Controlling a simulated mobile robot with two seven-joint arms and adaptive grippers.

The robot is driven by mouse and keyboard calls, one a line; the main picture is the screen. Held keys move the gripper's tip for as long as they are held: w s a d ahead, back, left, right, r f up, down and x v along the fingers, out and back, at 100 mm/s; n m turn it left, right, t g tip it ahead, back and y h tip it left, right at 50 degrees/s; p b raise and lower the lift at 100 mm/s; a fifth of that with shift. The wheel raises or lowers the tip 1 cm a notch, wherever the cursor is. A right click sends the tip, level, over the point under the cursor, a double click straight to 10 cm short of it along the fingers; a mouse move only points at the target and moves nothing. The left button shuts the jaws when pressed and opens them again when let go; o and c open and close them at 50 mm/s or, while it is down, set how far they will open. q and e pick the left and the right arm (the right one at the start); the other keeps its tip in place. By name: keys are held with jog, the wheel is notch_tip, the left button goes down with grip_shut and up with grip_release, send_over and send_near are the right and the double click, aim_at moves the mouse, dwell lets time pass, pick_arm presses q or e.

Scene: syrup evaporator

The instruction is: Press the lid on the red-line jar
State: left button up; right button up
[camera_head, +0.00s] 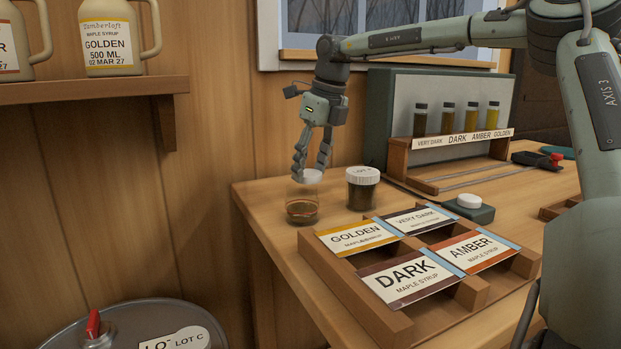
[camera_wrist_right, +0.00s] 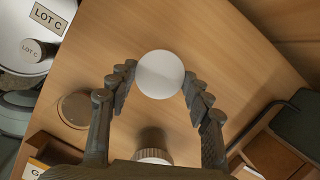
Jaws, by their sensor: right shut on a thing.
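My right gripper (camera_head: 312,170) points down over the bench's left end, shut on a white round lid (camera_head: 309,176). The lid also shows between the fingertips in the wrist view (camera_wrist_right: 160,74). In the head view an open clear jar (camera_head: 302,210) with a little brown syrup stands just below the lid. In the wrist view the jar (camera_wrist_right: 75,110) appears off to the lid's lower left, so the lid looks apart from it and not centred. I cannot make out a red line on the jar. My left gripper is not in view.
A dark jar with a white lid (camera_head: 362,190) stands close right of the open jar. A wooden rack of grade cards (camera_head: 340,281) lies in front. Behind are a sample stand (camera_head: 398,158) and a small block with a white disc (camera_head: 469,203). A drum (camera_head: 130,325) is below left.

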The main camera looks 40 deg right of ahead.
jog(key=w+a+r, duration=0.2)
jog(key=a+r, duration=0.6)
jog(key=a, duration=0.3)
jog(key=shift+a, duration=0.25)
jog(key=shift+w, duration=0.1)
